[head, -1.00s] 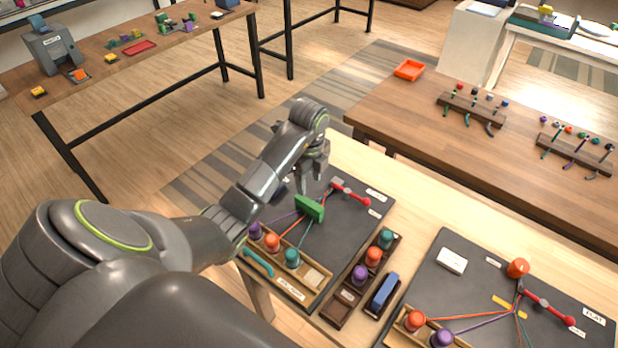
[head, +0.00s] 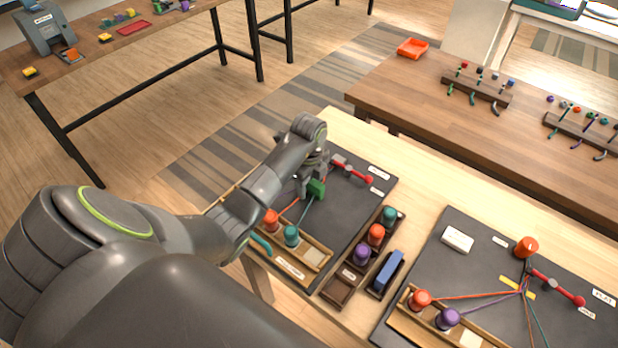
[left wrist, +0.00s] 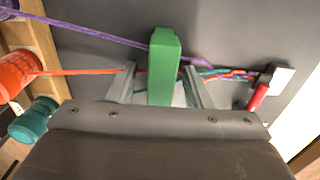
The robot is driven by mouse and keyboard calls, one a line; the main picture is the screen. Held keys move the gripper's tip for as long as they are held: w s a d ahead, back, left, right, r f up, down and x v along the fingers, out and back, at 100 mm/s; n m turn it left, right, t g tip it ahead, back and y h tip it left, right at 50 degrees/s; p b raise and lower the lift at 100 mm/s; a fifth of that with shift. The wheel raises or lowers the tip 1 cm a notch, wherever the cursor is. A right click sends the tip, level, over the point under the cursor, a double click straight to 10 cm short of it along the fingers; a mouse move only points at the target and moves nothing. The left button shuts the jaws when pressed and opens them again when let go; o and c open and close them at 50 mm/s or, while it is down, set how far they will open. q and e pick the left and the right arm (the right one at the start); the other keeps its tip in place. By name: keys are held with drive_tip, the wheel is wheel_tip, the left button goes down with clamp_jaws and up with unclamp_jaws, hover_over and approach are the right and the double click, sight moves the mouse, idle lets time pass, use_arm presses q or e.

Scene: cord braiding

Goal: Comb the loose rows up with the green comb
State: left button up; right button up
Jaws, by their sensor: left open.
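The green comb (head: 317,189) stands on the left dark board (head: 340,218), over the cords. My left gripper (head: 311,184) is down at the comb, its fingers open on either side of it. In the left wrist view the comb (left wrist: 163,66) shows between the two fingers, with a gap on its left side. Purple, orange and teal cords run from bobbins toward a short braid (left wrist: 232,74) that ends at a white clamp with a red handle (head: 356,174). The orange bobbin (head: 270,220) and teal bobbin (head: 291,235) sit in a wooden rack. My right gripper is out of view.
A dark tray (head: 337,290) with spare bobbins and a blue block (head: 388,272) stands right of the board. A second board (head: 470,272) with cords and its own clamp lies further right. The board's right part is clear.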

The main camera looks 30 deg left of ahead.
use_arm(q)
clamp_jaws()
idle(0.3)
drive_tip(key=shift+w+d+b, duration=0.1)
drive_tip(key=shift+w+b, duration=1)
drive_tip(key=shift+w, duration=0.5)
wheel_tip(320, 180, up, 9)
drive_tip(key=s+p, duration=0.1)
drive_tip(key=p, duration=0.7)
drive_tip(key=shift+p, duration=0.4)
